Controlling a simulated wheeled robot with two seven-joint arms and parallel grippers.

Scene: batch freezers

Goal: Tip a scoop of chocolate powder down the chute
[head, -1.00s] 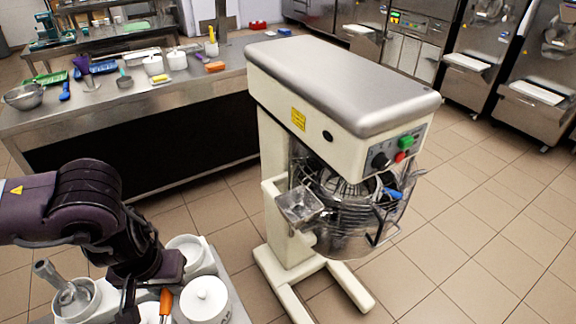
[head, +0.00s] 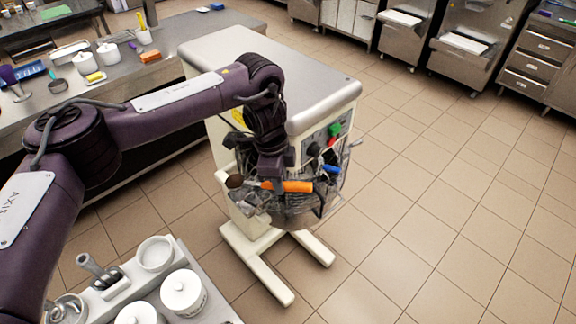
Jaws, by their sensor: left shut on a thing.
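My left gripper (head: 271,177) is shut on an orange-handled scoop (head: 297,186). It holds the scoop roughly level in front of the mixer. The scoop's bowl (head: 235,182) points left and looks dark brown, as if filled with chocolate powder. The metal chute (head: 250,203) sticks out from the left side of the mixer's wire guard. The bowl appears just above the chute, but the gap between them is hard to judge. The mixer (head: 309,67) is cream with a grey top, partly hidden by my left arm. My right gripper is out of view.
A cart (head: 217,305) at lower left carries white lidded jars (head: 183,292) and an open white pot (head: 155,254). A steel counter (head: 190,40) stands behind my arm. The tiled floor (head: 430,210) to the right is clear.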

